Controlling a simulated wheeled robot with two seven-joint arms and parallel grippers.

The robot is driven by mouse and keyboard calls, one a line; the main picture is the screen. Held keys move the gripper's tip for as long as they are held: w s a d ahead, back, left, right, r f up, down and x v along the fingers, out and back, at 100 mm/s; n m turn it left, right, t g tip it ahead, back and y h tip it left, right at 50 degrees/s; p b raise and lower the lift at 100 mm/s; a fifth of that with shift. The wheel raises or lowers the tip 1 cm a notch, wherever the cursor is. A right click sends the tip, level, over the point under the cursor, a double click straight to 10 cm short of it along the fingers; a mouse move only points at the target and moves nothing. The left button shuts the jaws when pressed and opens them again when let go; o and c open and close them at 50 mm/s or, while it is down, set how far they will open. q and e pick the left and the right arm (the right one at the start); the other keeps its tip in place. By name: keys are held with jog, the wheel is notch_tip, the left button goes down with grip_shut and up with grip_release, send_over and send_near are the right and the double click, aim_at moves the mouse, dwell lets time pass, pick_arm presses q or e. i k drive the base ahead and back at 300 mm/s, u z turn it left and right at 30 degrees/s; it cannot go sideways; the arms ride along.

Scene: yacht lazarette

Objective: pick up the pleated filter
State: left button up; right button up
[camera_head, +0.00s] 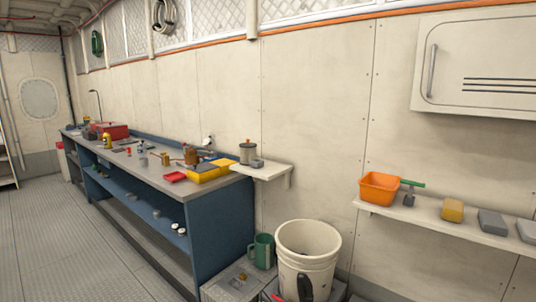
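A small upright cylinder (247,152) with a pale side and a dark cap stands on the small wall shelf (266,174) at the right end of the workbench. It may be the pleated filter, but it is too small for me to make out pleats. A small grey block (257,163) sits right in front of it. No other thing in view is clearly a pleated filter. Neither of my grippers is in view.
A long blue workbench (222,225) with scattered tools runs along the wall. A white bucket (308,240) and a green mug (263,251) stand low in front. A right-hand shelf (430,218) holds an orange bin (379,188) and several blocks. The floor (70,250) at left is clear.

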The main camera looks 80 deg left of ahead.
aim_at(248, 151)
jog(key=u, duration=4.5)
jog(key=i, duration=4.4)
jog(key=z, duration=3.85)
